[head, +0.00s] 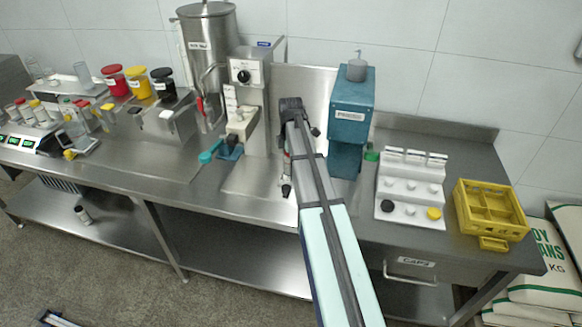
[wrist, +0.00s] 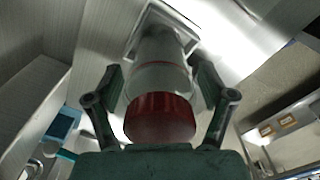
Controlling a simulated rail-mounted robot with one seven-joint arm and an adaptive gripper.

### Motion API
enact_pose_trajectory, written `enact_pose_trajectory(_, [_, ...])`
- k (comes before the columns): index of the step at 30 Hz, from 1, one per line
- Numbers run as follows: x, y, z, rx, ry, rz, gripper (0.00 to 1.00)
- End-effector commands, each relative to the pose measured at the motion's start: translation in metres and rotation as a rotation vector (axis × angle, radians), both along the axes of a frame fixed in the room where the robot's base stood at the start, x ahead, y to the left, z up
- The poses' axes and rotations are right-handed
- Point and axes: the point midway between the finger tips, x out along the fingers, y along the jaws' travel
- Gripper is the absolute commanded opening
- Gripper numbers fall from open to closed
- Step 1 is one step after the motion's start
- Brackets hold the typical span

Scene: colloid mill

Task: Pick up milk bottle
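A bottle with a dark red cap (wrist: 160,117) and a pale, see-through body (wrist: 160,62) shows in the wrist view, its cap toward the camera. My gripper (wrist: 160,85) has one finger on each side of the bottle, close to it. I cannot tell whether the fingers press on it or stand slightly apart. In the head view, my arm hides most of the gripper and the bottle, in front of the steel machine with a dial (head: 246,74).
A blue machine (head: 350,115) stands just right of my arm. Right of it are a white cap holder (head: 385,205) and a yellow crate (head: 465,215). A steel tank (head: 209,45), jars and small bottles stand to the left. The steel counter (head: 160,160) has bare room at front left.

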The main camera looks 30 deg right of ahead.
Motion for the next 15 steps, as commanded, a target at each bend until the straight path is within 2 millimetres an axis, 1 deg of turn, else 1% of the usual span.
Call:
enact_pose_trajectory(1, [0.0000, 0.0000, 0.0001, 0.000, 0.000, 0.000, 0.53])
enact_pose_trajectory(2, [0.0000, 0.0000, 0.0001, 0.000, 0.000, 0.000, 0.42])
enact_pose_trajectory(3, [0.0000, 0.0000, 0.0001, 0.000, 0.000, 0.000, 0.28])
enact_pose_trajectory(4, [0.0000, 0.0000, 0.0001, 0.000, 0.000, 0.000, 0.17])
enact_pose_trajectory(5, [0.0000, 0.0000, 0.0001, 0.000, 0.000, 0.000, 0.13])
enact_pose_trajectory(7, [0.0000, 0.0000, 0.0004, 0.000, 0.000, 0.000, 0.13])
enact_pose_trajectory(8, [0.0000, 0.0000, 0.0004, 0.000, 0.000, 0.000, 0.06])
enact_pose_trajectory(15, [0.0001, 0.0000, 0.0010, 0.000, 0.000, 0.000, 0.06])
